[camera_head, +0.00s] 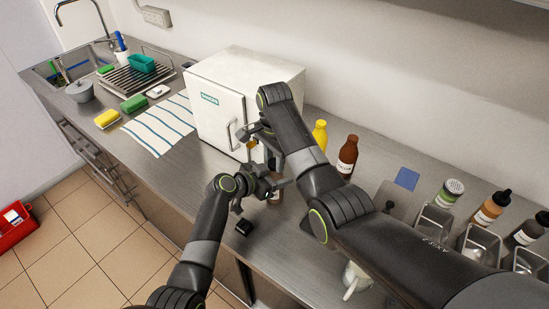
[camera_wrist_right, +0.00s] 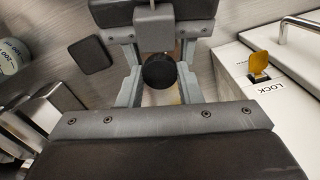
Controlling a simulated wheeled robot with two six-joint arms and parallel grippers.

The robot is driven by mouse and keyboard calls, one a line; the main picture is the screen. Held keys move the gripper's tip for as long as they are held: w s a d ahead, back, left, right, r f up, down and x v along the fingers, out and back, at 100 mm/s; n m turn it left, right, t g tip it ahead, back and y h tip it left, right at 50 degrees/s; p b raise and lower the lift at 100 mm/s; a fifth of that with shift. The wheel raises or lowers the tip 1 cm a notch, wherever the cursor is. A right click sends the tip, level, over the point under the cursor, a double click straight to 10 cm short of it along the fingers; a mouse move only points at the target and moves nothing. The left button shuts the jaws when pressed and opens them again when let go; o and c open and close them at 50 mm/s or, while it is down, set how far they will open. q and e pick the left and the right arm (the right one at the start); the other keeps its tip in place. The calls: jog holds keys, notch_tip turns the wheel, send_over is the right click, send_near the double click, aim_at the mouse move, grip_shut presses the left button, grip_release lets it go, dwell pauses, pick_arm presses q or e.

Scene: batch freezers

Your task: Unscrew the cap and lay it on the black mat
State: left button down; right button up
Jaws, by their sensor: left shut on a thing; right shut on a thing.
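A black round cap (camera_wrist_right: 159,72) sits between the fingers of my right gripper (camera_wrist_right: 160,88). In the head view my right gripper (camera_head: 270,160) points down from above. My left gripper (camera_head: 268,186) reaches in from the front and is shut on a bottle (camera_head: 275,195), mostly hidden by the gripper. The cap is over the bottle's top; whether its thread is free is hidden. A dark square mat (camera_wrist_right: 90,54) lies flat on the counter in the right wrist view, bare. In the head view its edge shows beside my right arm (camera_head: 306,225).
A white freezer box (camera_head: 217,110) with a yellow lock tab (camera_wrist_right: 259,62) stands close to both grippers. A yellow bottle (camera_head: 320,136) and brown bottle (camera_head: 347,156) stand behind. A small black object (camera_head: 243,227) lies near the front edge. Metal tins (camera_head: 433,222) stand right.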

jog(key=n, duration=0.5)
jog(key=o, duration=1.1)
jog(key=shift+c, duration=0.2)
jog(key=shift+r, duration=0.1)
jog(key=shift+r, duration=2.25)
jog(key=shift+c, duration=0.3)
jog(key=r+m, duration=0.2)
jog(key=m, duration=0.2)
jog(key=r+m, duration=0.1)
jog(key=m, duration=0.1)
jog(key=shift+r, duration=0.1)
jog(key=shift+m, duration=0.3)
jog(key=shift+f, duration=3.95)
